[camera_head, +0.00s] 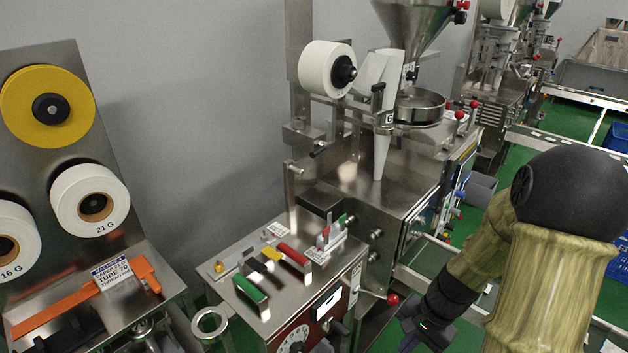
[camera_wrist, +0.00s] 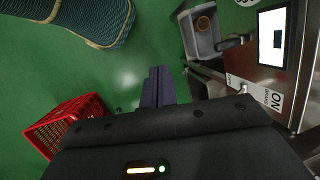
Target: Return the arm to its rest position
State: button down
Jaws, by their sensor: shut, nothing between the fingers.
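My arm (camera_head: 545,270) comes in at the right of the head view, with a dark rounded joint and olive, ribbed links. It bends down to my gripper (camera_head: 412,338) near the bottom edge, where the fingers are small and partly cut off. In the wrist view my gripper (camera_wrist: 158,86) has its dark purple fingers together, with nothing between them, above green floor (camera_wrist: 135,55). The fingers are apart from the machine at the right.
The packer's control box (camera_head: 285,265) stands left of my gripper, with a red-knobbed lever (camera_head: 393,299) close by. The wrist view shows a red crate (camera_wrist: 60,125) at left, a grey bin (camera_wrist: 200,38) at top and a panel screen (camera_wrist: 272,38) at right.

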jog(key=s+a+r+n+t+h, duration=0.2)
jog(key=a+r+n+t+h, duration=0.1)
jog(key=r+n, duration=0.6)
jog(key=shift+a+h, duration=0.3)
jog(key=shift+a, duration=0.45)
